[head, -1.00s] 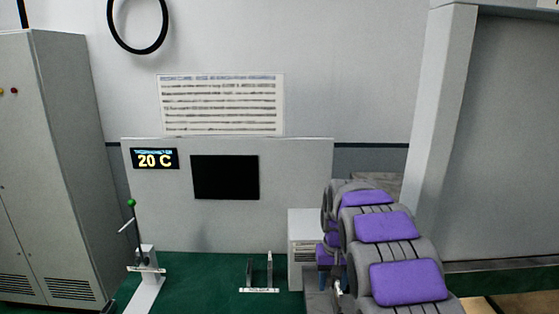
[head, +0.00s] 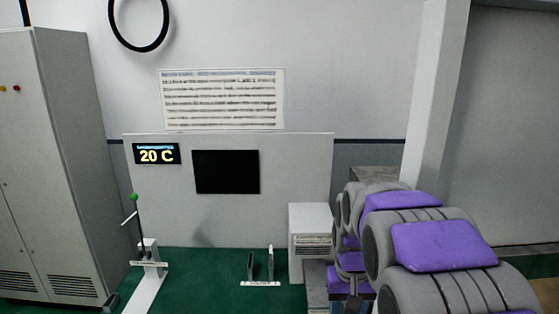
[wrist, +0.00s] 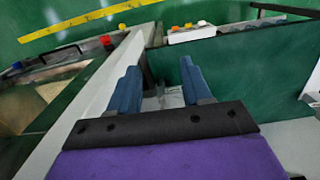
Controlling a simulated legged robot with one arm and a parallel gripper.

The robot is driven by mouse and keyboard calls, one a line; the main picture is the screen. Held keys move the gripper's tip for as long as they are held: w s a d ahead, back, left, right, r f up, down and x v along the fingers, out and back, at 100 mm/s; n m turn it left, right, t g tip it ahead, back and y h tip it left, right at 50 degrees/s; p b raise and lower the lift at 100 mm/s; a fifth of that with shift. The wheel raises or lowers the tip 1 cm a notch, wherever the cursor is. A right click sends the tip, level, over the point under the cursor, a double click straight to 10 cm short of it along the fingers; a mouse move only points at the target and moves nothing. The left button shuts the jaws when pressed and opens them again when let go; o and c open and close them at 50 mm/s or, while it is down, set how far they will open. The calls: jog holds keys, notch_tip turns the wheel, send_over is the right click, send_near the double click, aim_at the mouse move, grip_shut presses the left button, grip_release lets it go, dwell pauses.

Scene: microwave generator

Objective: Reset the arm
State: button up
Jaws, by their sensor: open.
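My gripper shows in the wrist view (wrist: 158,88), with two blue fingers spread apart and nothing between them. Behind the fingers are a dark crossbar and a purple pad of my own arm. In the head view my grey and purple arm (head: 440,245) fills the lower right, folded in segments. The fingertips are hard to make out in the head view.
A panel (head: 300,170) carries a "20 C" display (head: 156,154) and a black screen (head: 226,172). A green-knobbed lever (head: 138,225) stands left, near a grey cabinet (head: 50,165). A small white box (head: 311,228) is beside my arm. Green floor lies in front.

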jog(key=s+f+b, duration=0.1)
jog(key=s+f, duration=0.2)
jog(key=s, duration=1.1)
jog(key=s+f+g+b, duration=0.1)
jog(key=s+f+b, duration=0.1)
jog(key=s, duration=1.3)
jog(key=shift+s+a+f, duration=0.25)
jog(key=shift+a+f, duration=0.1)
jog(key=shift+f, duration=0.2)
jog(key=shift+c, duration=0.6)
jog(key=shift+d, duration=0.15)
